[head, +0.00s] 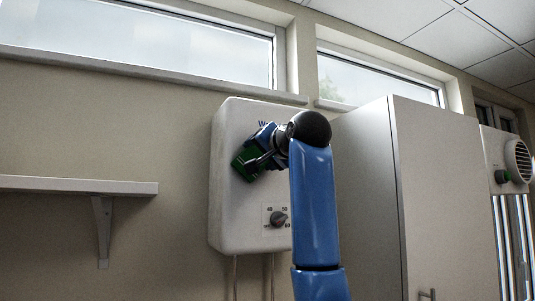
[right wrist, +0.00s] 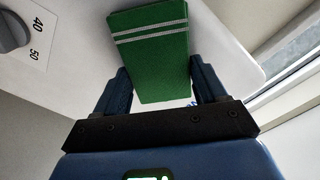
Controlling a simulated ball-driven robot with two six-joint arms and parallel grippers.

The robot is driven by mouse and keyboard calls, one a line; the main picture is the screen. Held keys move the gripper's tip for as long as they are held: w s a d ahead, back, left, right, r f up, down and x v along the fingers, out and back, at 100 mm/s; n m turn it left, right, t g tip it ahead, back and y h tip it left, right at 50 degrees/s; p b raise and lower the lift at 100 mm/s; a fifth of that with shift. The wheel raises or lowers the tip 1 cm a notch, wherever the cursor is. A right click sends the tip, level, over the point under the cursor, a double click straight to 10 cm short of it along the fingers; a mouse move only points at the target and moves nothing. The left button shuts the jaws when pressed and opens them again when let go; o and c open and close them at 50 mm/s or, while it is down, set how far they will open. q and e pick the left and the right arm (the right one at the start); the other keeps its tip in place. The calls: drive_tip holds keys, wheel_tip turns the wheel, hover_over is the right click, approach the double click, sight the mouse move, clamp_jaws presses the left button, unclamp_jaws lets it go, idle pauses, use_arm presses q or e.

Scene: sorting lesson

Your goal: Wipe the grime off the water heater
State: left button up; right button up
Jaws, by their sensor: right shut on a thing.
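The water heater (head: 232,215) is a white rounded box on the wall, with a dial (head: 278,218) low on its front. My right gripper (head: 258,158) is in front of its upper face, in the middle of the head view. It is shut on a green block with two pale stripes (right wrist: 150,50), which shows between both fingers in the right wrist view. The block is at or very near the heater's face; I cannot tell whether it touches. My right arm hides the heater's right part and some of its lettering. I make out no clear grime. My left gripper is not in view.
A white shelf (head: 75,186) on a bracket is at the left. A tall pale cabinet (head: 440,190) stands close to the right of the heater. Windows (head: 150,45) run above. A white unit with a round grille (head: 508,160) is at the far right.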

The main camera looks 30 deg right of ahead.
drive_tip(key=shift+f, duration=0.1)
drive_tip(key=shift+s+a+f+b, duration=0.1)
drive_tip(key=shift+s+f+b, duration=0.05)
drive_tip(key=shift+s+b, duration=0.6)
drive_tip(key=s+b, duration=0.1)
drive_tip(key=s, duration=0.3)
drive_tip(key=shift+s+r, duration=0.15)
drive_tip(key=shift+r, duration=0.05)
drive_tip(key=shift+a, duration=0.1)
drive_tip(key=shift+b, duration=0.3)
drive_tip(key=s+b, duration=0.1)
drive_tip(key=s, duration=0.2)
